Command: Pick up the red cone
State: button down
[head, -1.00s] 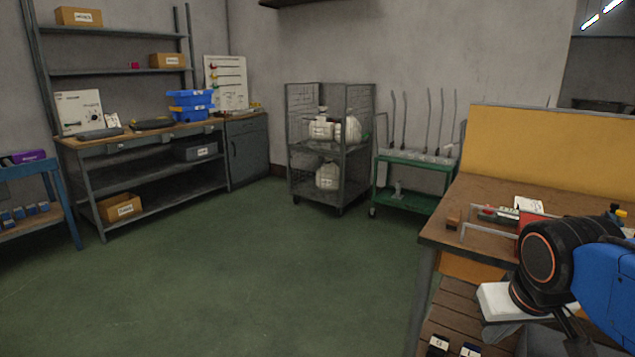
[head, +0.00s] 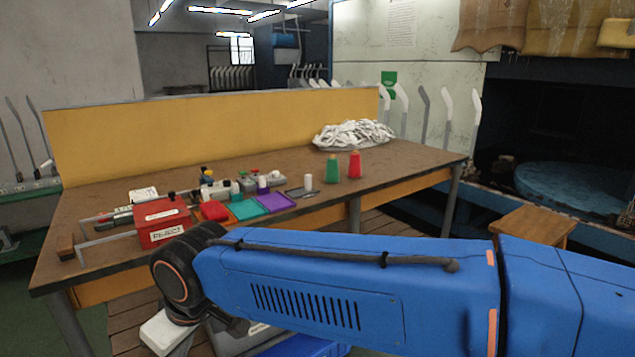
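The red cone (head: 355,165) stands upright on the brown table (head: 400,165), towards its right part. A green cone (head: 332,171) stands upright just to its left, with a small gap between them. My blue arm crosses the lower part of the view, nearer than the table. No gripper fingers show, so I cannot see how my gripper stands relative to the cone. Nothing hides the red cone.
A white heap of socks (head: 353,134) lies behind the cones. A red box (head: 162,221), red, teal and purple (head: 276,201) trays and several small bottles stand left of the cones. A yellow panel (head: 210,135) backs the table. A wooden stool (head: 537,225) stands at right.

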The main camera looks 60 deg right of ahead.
aim_at(355, 169)
jog(key=z, duration=1.75)
